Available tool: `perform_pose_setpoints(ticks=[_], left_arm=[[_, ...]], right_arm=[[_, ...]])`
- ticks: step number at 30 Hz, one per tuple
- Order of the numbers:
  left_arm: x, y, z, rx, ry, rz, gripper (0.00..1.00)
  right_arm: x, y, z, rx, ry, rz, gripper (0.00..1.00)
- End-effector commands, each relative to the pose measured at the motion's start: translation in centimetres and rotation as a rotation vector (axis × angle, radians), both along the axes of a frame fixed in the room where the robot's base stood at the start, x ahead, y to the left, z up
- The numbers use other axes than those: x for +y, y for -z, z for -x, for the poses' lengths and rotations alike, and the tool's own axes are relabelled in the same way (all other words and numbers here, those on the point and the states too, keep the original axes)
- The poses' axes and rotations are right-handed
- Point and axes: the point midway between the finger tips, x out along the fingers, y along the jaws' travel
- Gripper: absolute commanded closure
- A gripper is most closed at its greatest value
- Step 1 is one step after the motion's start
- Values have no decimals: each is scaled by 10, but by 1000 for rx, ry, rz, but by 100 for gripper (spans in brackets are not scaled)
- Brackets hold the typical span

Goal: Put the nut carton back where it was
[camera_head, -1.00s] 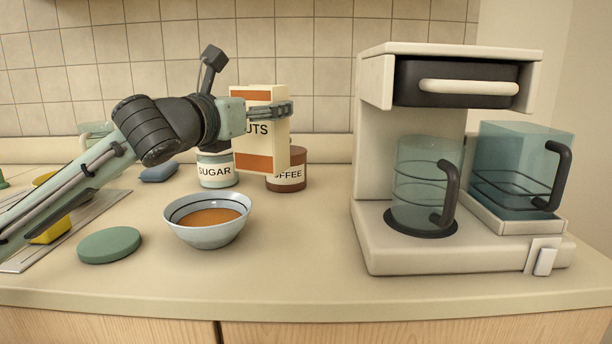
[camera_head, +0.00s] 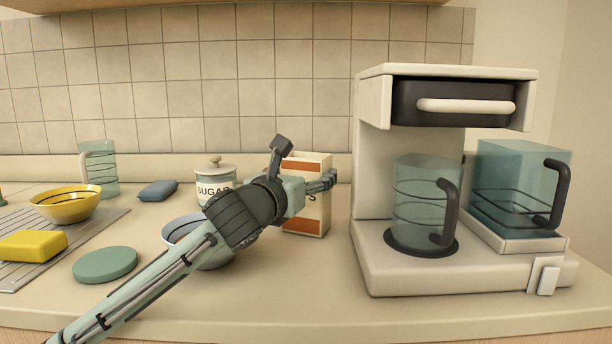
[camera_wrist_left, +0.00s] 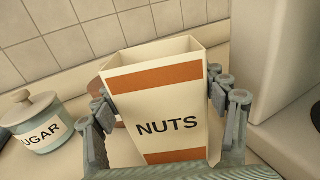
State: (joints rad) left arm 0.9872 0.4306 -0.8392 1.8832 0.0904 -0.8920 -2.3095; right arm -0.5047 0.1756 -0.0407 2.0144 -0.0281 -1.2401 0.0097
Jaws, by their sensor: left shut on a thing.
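The nut carton (camera_head: 309,215) is cream with orange bands and stands upright between the sugar jar and the coffee machine. Its bottom is at or close to the counter; I cannot tell whether it touches. My left gripper (camera_head: 322,183) is shut on the carton, one finger on each side. In the left wrist view the carton (camera_wrist_left: 165,95) shows its open top and the word NUTS, between the fingers of my left gripper (camera_wrist_left: 160,125). My right gripper is not in view.
The sugar jar (camera_head: 216,184) stands left of the carton. A brown jar (camera_wrist_left: 96,87) is mostly hidden behind it. The coffee machine (camera_head: 372,245) is close on the right. A bowl (camera_head: 178,233) lies partly under my left arm. A green disc (camera_head: 105,264) is at front left.

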Motion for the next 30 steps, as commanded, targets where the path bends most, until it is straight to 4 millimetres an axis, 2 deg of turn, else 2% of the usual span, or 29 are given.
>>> perform_pose_setpoints(ticks=[6,7,12,24,30], left_arm=[[0,2,0,0,0,-1,66],[1,4,0,1,-1,-1,26],[0,3,0,1,-1,0,7],[1,-1,1,0,0,0,7],[14,1,32,-1,0,-3,7]], right_arm=[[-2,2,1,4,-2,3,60],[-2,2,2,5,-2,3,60],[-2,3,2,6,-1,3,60],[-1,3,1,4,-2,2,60],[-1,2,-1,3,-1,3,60]])
